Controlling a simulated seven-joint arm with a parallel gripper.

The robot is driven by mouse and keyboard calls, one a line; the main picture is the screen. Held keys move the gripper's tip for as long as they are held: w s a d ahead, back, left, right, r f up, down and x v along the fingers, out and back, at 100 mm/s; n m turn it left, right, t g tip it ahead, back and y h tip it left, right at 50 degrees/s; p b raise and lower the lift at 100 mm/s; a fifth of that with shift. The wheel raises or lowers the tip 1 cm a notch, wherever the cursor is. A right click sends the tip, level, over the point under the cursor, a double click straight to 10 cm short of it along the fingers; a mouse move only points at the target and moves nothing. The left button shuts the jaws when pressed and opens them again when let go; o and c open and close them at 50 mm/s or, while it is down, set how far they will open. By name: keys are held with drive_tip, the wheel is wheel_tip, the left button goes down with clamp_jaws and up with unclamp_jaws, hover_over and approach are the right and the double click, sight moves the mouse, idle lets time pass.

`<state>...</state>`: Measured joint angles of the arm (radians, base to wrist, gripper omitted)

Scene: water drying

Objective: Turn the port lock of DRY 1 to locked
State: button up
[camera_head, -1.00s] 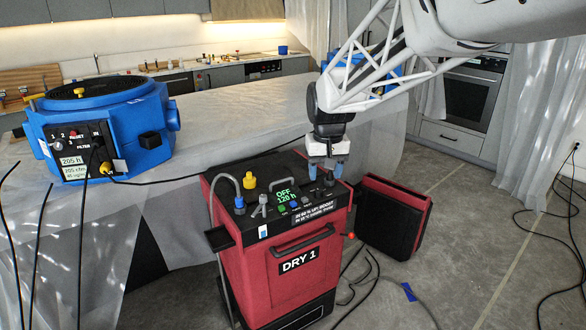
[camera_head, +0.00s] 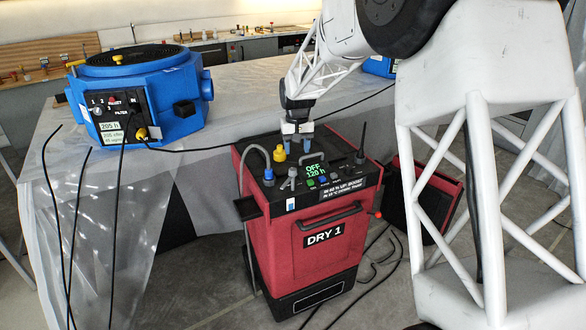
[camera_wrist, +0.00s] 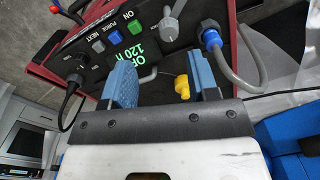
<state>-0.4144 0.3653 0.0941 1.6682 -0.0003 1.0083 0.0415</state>
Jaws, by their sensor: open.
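DRY 1 (camera_head: 290,255) is a red upright machine with a black top panel. The panel carries a lit display (camera_head: 315,170) reading OFF and 120 h, a grey lever knob (camera_head: 290,179), a blue connector on a grey hose (camera_head: 268,177) and a yellow knob (camera_head: 279,154). I cannot read a label telling which is the port lock. My gripper (camera_head: 297,136) is open and empty above the rear of the panel, behind the display. In the wrist view its blue fingers (camera_wrist: 162,82) frame the yellow knob (camera_wrist: 183,87), nearer the right finger. The grey lever knob (camera_wrist: 171,24) shows beyond them.
A black upright plug (camera_head: 360,153) stands at the panel's right. A blue machine (camera_head: 140,100) sits on the sheet-covered table (camera_head: 240,95) at left. A red-and-black case (camera_head: 430,195) stands right of DRY 1. Black cables lie on the floor.

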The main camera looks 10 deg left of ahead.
sight(293, 169)
drive_tip(key=shift+w+a+f, duration=0.45)
drive_tip(key=shift+a+f, duration=0.1)
drive_tip(key=shift+a, duration=0.2)
drive_tip(key=shift+f, duration=0.1)
drive_tip(key=shift+f, duration=3.8)
clamp_jaws()
